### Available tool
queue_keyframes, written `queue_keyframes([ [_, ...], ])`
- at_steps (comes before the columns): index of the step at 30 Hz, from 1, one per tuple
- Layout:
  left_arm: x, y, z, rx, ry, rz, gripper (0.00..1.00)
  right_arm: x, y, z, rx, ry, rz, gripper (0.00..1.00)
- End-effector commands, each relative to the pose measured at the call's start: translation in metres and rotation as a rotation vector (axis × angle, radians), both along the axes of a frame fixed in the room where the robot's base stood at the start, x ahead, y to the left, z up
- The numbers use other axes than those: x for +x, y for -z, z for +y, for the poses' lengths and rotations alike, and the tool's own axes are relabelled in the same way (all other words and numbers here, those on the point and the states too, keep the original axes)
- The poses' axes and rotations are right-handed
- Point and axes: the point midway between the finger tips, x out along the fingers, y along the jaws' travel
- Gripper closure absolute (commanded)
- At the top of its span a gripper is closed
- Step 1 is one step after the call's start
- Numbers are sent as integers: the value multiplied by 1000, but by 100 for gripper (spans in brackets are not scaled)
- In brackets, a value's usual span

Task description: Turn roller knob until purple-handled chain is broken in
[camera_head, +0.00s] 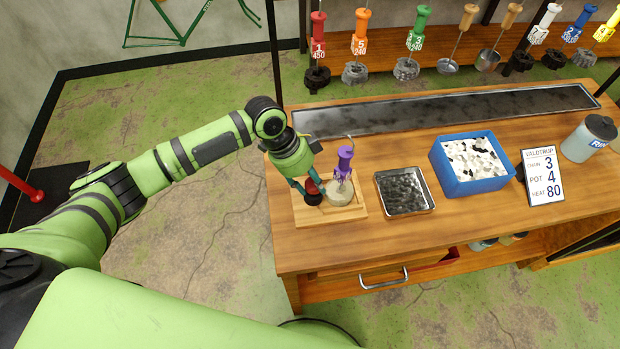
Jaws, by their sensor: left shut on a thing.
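The purple-handled chain (344,160) stands upright at the roller on a light wooden board (350,213) at the workbench's left end. The pale round roller part (340,195) sits just below the purple handle. My left gripper (309,186) reaches down at the board's left side and is shut on the roller knob (313,197), a dark and red piece left of the roller. The fingers partly cover the knob. My right gripper is out of view.
A metal tray (433,207) with dark contents is right of the board. Beyond it are a blue bin (486,187) of white and dark pieces, a sign (543,176) reading chain 3, pot 4, heat 80, and a jar (585,142).

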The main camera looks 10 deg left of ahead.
Motion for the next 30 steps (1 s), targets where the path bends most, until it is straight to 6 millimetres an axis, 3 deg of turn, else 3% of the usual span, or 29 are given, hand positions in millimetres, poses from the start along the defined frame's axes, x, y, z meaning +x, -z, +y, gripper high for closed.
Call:
queue_keyframes([
  [30,-1,-4,-6,-14,-967,-5,91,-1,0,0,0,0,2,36],
])
